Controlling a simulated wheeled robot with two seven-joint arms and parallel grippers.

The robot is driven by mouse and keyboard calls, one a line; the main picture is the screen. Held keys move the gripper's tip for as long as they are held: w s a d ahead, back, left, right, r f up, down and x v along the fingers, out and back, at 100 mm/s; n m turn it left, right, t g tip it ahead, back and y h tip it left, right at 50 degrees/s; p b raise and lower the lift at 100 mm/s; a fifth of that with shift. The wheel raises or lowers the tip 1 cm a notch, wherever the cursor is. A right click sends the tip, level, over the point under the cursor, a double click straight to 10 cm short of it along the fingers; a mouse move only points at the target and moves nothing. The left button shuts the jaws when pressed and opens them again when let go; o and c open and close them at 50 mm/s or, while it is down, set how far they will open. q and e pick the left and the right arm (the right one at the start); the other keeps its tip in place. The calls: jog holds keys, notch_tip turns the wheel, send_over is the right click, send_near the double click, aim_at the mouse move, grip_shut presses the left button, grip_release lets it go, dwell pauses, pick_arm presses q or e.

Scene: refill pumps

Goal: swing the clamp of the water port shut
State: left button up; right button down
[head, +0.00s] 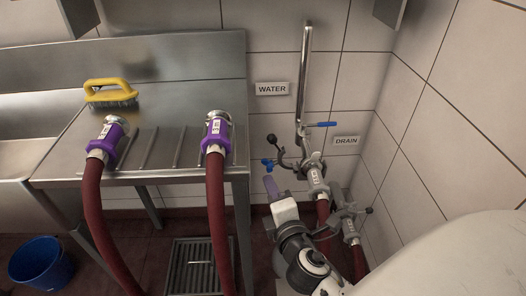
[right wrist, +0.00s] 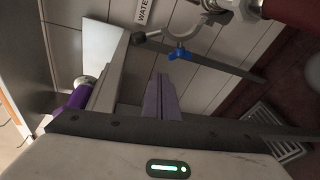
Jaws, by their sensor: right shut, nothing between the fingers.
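The water port (head: 313,168) is at the foot of the steel pipe under the WATER label, with a red hose end (head: 318,188) against it. Its clamp (head: 281,154) stands swung out to the left, with a black ball on its arm and a blue wing nut (head: 267,163). In the right wrist view the open clamp half (right wrist: 205,22) and blue wing nut (right wrist: 180,54) show ahead of the fingers. My right gripper (head: 271,186) is shut and empty, just below the wing nut; its fingers (right wrist: 161,98) appear apart from the clamp. My left gripper is out of view.
The drain port hose (head: 350,232) is to the lower right, beside the tiled wall. A steel counter (head: 170,95) on the left holds two purple-collared hoses (head: 217,128) and a yellow brush (head: 110,92). A blue bucket (head: 41,262) and a floor grate (head: 200,265) lie below.

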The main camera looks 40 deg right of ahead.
aim_at(280, 153)
jog(key=w+d+r, duration=0.1)
jog(key=w+d, duration=0.1)
jog(key=w, duration=0.3)
jog(key=w+d+r+n+h, duration=0.1)
jog(key=w+d+r, duration=0.1)
jog(key=w, duration=0.3)
jog(key=shift+d+n+t, duration=0.3)
jog(key=shift+d+t, duration=0.1)
jog(key=shift+d, duration=0.3)
jog(key=shift+r, duration=0.1)
